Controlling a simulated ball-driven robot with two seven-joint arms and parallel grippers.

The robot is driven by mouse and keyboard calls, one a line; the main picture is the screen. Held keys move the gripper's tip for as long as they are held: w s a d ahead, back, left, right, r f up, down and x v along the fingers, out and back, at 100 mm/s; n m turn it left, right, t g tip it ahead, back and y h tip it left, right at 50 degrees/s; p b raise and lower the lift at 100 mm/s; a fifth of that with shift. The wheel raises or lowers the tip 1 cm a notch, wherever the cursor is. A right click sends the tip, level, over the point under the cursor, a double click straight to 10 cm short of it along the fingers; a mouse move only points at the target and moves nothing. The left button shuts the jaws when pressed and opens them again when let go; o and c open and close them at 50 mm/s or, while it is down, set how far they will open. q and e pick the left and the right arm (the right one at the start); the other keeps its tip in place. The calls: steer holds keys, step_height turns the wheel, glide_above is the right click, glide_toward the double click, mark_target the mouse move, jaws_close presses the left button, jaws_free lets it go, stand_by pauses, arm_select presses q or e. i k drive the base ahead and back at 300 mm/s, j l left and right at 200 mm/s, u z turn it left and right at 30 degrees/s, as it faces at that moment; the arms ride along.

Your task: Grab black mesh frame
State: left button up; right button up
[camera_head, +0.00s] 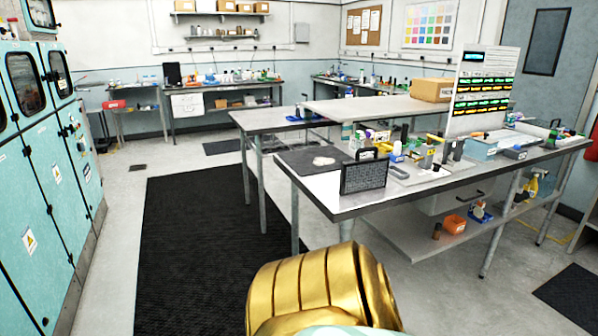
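The black mesh frame (364,177) stands upright near the front left edge of the long workbench (320,191). It has a dark handle on top and a grey mesh face. A dark mat (300,163) with a small pale item on it lies just behind and to its left. Neither of my grippers shows in the head view. A gold and pale part of my own body fills the bottom middle of the picture, apart from the bench.
Small bottles and tools crowd the bench right of the frame, before an upright display board (482,90). A lower shelf (420,236) holds an orange bin (454,224). Teal cabinets (40,190) line the left. The black floor mat (190,240) is clear.

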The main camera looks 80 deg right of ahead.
mark_target(358, 176)
steer(key=z, duration=3.2)
